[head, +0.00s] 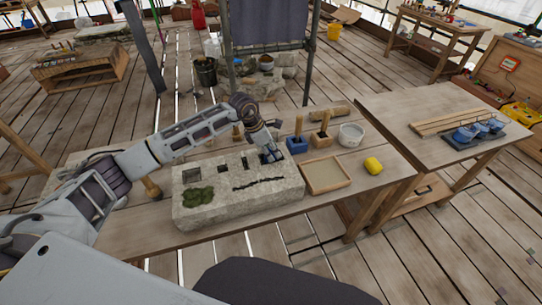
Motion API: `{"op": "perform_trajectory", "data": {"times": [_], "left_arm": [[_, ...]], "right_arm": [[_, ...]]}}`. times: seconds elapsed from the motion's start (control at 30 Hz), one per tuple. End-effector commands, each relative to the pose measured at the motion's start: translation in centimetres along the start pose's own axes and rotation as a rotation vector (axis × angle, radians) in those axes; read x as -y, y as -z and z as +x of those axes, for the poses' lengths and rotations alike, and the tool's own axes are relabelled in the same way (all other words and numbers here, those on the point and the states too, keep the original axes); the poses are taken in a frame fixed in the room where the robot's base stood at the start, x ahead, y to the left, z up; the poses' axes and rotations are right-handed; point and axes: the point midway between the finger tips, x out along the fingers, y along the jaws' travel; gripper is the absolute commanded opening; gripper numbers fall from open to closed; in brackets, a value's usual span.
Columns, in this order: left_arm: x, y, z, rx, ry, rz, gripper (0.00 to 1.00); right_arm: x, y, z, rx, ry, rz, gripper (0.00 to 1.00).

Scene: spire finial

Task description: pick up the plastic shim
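I cannot make out the plastic shim in the head view; it may be too small or hidden by my gripper. My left gripper (272,156) points down over the back right part of a pale stone block (238,204), close to the block's top. Its fingers are small and dark here, so I cannot tell whether they are open or shut or hold anything. The block has square holes, a dark crack line and a green moss patch (197,196). My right gripper is not in view.
A side table (405,112) holds wooden strips and blue containers.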

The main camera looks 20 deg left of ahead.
Motion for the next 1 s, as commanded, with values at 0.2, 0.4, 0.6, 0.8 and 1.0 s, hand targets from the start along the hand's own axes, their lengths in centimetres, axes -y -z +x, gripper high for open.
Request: {"op": "perform_trajectory", "data": {"times": [0.2, 0.4, 0.6, 0.8, 1.0], "left_arm": [[0.01, -0.01, -0.03, 0.000, 0.000, 0.000, 0.37], [0.00, -0.02, -0.04, 0.000, 0.000, 0.000, 0.16], [0.00, -0.02, -0.04, 0.000, 0.000, 0.000, 0.00], [0.00, -0.03, -0.06, 0.001, 0.000, 0.000, 0.00], [-0.04, -0.24, -0.49, 0.002, -0.001, 0.001, 0.00]], "right_arm": [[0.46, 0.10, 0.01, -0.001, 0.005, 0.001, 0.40], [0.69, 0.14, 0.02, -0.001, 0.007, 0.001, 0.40], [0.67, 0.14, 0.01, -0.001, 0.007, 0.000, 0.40], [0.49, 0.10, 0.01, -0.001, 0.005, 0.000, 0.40], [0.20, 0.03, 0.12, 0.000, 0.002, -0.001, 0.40]]}}
